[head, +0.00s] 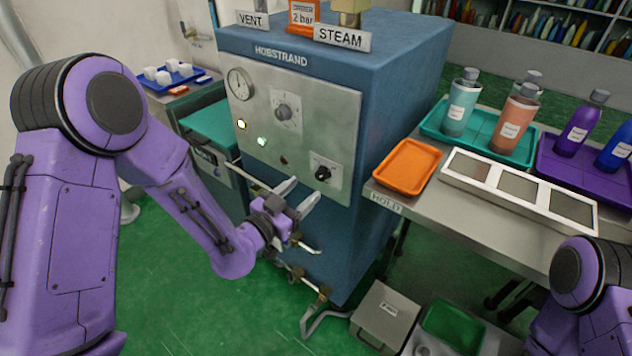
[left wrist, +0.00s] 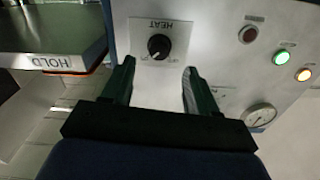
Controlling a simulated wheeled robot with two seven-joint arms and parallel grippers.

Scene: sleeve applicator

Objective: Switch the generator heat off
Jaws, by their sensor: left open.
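The generator (head: 325,75) is a blue cabinet marked HOBSTRAND with a pale front panel. Its heat knob (head: 322,173) is a small black dial on a white plate at the panel's lower right. In the left wrist view the knob (left wrist: 159,46) sits under the inverted word HEAT; its exact pointer setting is too small to read. My left gripper (head: 298,194) is open and empty, just in front of and below the knob. In the left wrist view its fingers (left wrist: 158,70) straddle the knob's line, apart from it. My right gripper is out of view; only part of that arm shows.
Lit yellow (head: 241,124) and green (head: 263,141) lamps, a dark red lamp (head: 284,160), a gauge (head: 239,83) and another dial (head: 284,111) share the panel. Valves and pipes (head: 318,295) stand low in front. A table with an orange tray (head: 408,167) is close on the right.

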